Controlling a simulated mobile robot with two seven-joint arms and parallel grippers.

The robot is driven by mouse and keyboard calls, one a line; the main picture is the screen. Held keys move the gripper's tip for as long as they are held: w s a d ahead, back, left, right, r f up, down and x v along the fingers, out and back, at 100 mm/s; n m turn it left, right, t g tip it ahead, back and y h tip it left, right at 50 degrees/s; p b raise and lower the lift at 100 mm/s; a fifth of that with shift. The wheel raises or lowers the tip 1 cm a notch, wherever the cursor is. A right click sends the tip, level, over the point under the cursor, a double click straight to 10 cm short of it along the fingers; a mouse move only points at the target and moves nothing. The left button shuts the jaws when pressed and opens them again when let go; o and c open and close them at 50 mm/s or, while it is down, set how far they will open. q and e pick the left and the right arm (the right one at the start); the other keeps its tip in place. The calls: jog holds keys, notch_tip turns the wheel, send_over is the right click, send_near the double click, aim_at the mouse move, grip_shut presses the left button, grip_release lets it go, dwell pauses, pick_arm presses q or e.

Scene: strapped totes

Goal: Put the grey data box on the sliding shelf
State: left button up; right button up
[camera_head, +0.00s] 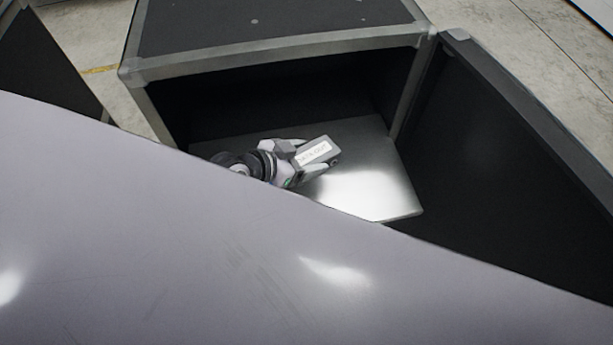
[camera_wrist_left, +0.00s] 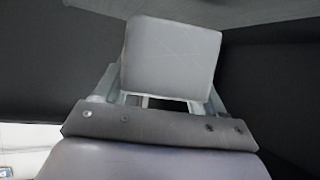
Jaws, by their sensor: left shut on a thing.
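The grey data box (camera_head: 318,151) with a white label on top is in my left gripper (camera_head: 312,160), whose fingers are shut on its sides. It is over the shiny metal sliding shelf (camera_head: 385,190) inside the open cabinet. Whether the box touches the shelf or hangs just above it, I cannot tell. In the left wrist view, the grey data box (camera_wrist_left: 170,58) fills the space between the fingers of the left gripper (camera_wrist_left: 160,98). My right gripper is not in view.
The dark cabinet (camera_head: 265,45) has a grey metal frame and stands open at the front. Its dark door (camera_head: 500,150) is swung out on the right. A large pale smooth surface covers the foreground and hides part of the shelf. Concrete floor (camera_head: 85,40) shows at the back left.

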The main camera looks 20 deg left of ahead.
pick_arm(q)
notch_tip(320, 180, down, 3)
jog(key=shift+w+r+b, duration=0.1)
jog(key=shift+w+b, duration=0.05)
jog(key=shift+b, duration=0.2)
notch_tip(320, 180, down, 4)
jog(key=shift+f+b, duration=0.2)
jog(key=shift+b, duration=0.7)
jog(key=o, duration=1.5)
jog(key=shift+f, duration=0.1)
jog(key=p+v, duration=0.2)
jog(key=v, duration=1)
